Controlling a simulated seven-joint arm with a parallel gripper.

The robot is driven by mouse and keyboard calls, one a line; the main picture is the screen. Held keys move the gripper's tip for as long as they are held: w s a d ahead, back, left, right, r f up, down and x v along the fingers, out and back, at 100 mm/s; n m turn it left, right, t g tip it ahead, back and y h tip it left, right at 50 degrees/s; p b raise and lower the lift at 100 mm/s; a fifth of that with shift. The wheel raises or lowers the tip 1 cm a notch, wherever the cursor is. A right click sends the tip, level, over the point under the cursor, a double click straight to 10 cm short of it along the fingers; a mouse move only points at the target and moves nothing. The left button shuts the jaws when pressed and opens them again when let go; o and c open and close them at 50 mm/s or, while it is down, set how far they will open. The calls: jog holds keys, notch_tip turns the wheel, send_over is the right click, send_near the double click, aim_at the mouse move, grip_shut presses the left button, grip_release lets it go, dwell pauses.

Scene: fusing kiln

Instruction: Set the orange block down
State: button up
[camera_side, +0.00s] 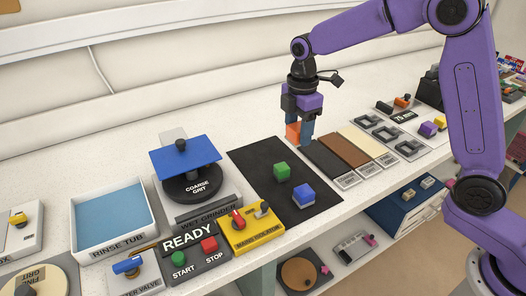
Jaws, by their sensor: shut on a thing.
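The orange block (293,132) is between the fingers of my gripper (299,128), which is shut on it. One finger hides part of the block. The gripper points down at the far right corner of the black mat (256,157). I cannot tell whether the block touches the surface below or hangs just above it. A green block (281,171) and a blue block (303,195) sit on the mat, nearer the camera than the gripper.
Right of the mat are dark, brown and cream strips (345,149) with labels. Left stand the wet grinder (186,178), a yellow isolator box (251,232) and the rinse tub (110,243). The mat's far left part is bare. A blue drawer unit (403,212) is below the bench.

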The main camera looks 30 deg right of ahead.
jog(key=w+a+f, duration=0.2)
jog(key=w+f, duration=0.1)
jog(key=w, duration=0.4)
send_over(263, 158)
notch_tip(263, 158, down, 6)
jog(key=shift+s+d+r, duration=0.1)
jog(key=shift+r, duration=0.15)
jog(key=shift+f, duration=0.2)
jog(key=shift+w+f, duration=0.2)
jog(key=shift+f, duration=1.4)
jog(key=o, duration=1)
jog(key=shift+f, duration=0.15)
